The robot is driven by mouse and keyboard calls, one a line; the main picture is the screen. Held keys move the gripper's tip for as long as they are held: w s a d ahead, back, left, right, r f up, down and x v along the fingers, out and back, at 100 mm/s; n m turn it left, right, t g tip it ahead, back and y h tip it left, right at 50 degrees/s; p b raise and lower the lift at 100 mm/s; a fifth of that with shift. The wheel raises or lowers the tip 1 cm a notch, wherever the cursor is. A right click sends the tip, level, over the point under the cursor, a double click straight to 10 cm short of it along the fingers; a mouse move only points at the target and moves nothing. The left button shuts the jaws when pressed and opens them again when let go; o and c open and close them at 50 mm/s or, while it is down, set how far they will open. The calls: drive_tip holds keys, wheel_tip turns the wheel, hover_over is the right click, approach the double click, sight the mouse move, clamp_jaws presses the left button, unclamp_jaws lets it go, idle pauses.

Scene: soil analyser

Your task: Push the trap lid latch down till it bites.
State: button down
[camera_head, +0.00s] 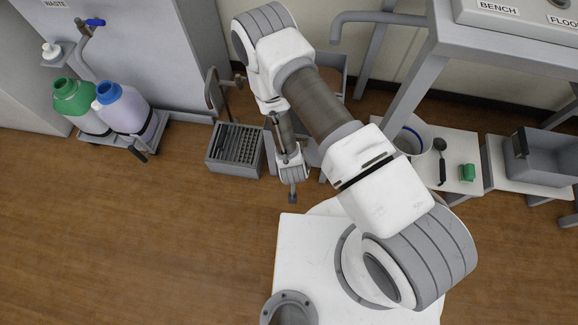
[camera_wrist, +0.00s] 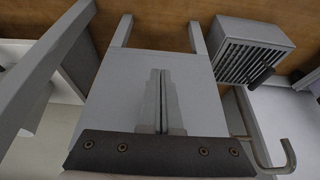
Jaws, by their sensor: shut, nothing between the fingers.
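My gripper (camera_head: 292,198) is shut and empty, pointing down in front of the grey stand, to the right of a grey box with a slotted top. In the wrist view its two fingers (camera_wrist: 160,78) lie together over a flat grey panel (camera_wrist: 110,95). The slotted box (camera_head: 213,160) stands on the floor by the wall; it also shows at the upper right of the wrist view (camera_wrist: 225,58). A dark bar (camera_wrist: 262,77) sticks out from its side there, apart from my fingers. I cannot tell whether this is the trap lid latch; no latch is clearly seen.
A bent grey pipe (camera_head: 211,88) rises behind the slotted box. A trolley with green (camera_head: 75,98) and blue-capped (camera_head: 122,108) jugs stands left. A low shelf (camera_head: 458,150) with a bucket, a ladle and a green item is at right. The floor at left front is clear.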

drive_tip(key=shift+w+d+f+b, duration=0.1)
drive_tip(key=shift+w+f+b, duration=0.2)
drive_tip(key=shift+w+f, duration=0.35)
idle(1.1)
